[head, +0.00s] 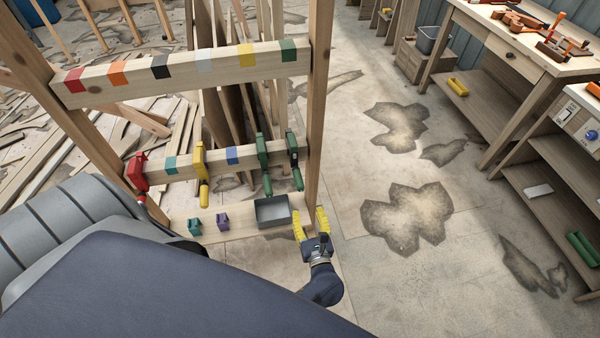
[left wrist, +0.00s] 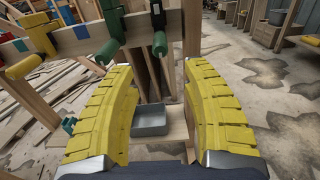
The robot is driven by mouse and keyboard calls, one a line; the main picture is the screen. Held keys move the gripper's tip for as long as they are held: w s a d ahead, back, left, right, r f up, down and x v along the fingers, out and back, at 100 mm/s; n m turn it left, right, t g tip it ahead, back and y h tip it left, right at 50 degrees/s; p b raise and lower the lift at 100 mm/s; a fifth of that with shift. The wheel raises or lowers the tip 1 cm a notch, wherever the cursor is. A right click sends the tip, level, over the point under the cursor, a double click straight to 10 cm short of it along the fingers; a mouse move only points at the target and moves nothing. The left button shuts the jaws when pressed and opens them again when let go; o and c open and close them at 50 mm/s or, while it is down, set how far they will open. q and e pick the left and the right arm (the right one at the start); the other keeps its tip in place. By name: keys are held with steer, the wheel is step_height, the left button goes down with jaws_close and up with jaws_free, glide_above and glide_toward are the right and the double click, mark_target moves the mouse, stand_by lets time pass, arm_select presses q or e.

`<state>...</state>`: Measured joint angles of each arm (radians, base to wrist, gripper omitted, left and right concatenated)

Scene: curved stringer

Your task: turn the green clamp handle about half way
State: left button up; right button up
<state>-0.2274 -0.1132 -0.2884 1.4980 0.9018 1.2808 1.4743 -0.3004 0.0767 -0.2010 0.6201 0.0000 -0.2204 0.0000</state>
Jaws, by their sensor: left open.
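The green clamp (head: 262,148) hangs on the middle rail, with its green handle (head: 267,185) pointing down. Its handle also shows in the left wrist view (left wrist: 106,51), left of centre. A black clamp (head: 292,147) beside it to the right also has a green handle (head: 298,180); this shows upright between my fingers' tips in the left wrist view (left wrist: 160,44), farther off. My left gripper (head: 310,213) has yellow ribbed fingers, open and empty, below and right of the green handles, touching neither. My right gripper is not in view.
A grey open box (head: 272,212) sits on the lower board, close left of my left gripper. Teal (head: 194,227) and purple (head: 222,220) small clamps lie on that board. Red (head: 137,172) and yellow (head: 200,160) clamps hang farther left. A wooden post (head: 318,110) stands right of the clamps.

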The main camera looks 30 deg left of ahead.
mark_target(295, 165)
arm_select(q)
steer(key=x, duration=1.7)
steer(key=shift+w+a+f, duration=0.1)
steer(key=shift+w+a, duration=0.05)
steer(key=shift+w, duration=0.05)
jaws_close()
